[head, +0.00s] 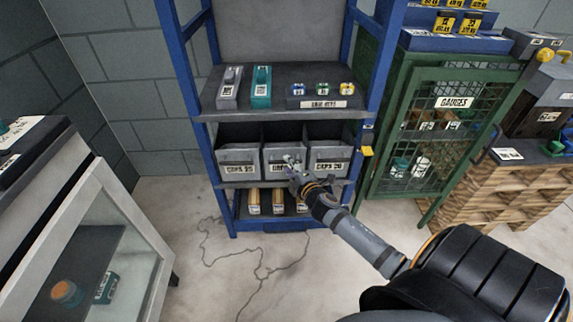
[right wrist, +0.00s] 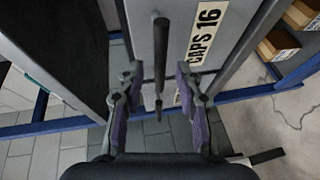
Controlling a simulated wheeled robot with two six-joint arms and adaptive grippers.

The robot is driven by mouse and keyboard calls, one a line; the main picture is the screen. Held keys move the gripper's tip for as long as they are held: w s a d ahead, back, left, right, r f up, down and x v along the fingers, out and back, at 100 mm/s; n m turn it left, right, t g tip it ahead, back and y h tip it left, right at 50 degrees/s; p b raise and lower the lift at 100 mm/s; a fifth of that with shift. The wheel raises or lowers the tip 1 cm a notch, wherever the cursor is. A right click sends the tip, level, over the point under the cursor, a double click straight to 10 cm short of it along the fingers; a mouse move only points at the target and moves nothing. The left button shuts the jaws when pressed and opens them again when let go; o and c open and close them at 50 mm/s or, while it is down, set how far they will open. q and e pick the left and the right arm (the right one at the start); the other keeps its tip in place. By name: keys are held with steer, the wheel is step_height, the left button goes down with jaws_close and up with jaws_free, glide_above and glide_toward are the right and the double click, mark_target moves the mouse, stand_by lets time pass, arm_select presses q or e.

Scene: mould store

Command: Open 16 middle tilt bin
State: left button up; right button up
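The middle tilt bin (head: 275,167) is the grey one in a row of three on the blue rack, and its front looks about level with its neighbours. In the head view my right gripper (head: 290,161) is in front of it and hides part of its label. In the right wrist view the bin's front (right wrist: 178,45) bears the label CAPS 16 (right wrist: 206,36). A dark bar handle (right wrist: 160,55) stands out from it. My right gripper (right wrist: 161,98) is open, with its purple-padded fingers on either side of the handle and gaps between. My left gripper is not in view.
Bins CAPS 25 (head: 239,163) and CAPS 20 (head: 329,164) flank the middle bin. A shelf (head: 282,87) with several small items lies above, and cartons (head: 278,203) lie below. A green mesh cabinet (head: 447,125) stands right, a glass-fronted cabinet (head: 105,245) left. The floor in front is clear.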

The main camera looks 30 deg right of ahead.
steer(key=shift+x, duration=1.05)
jaws_close()
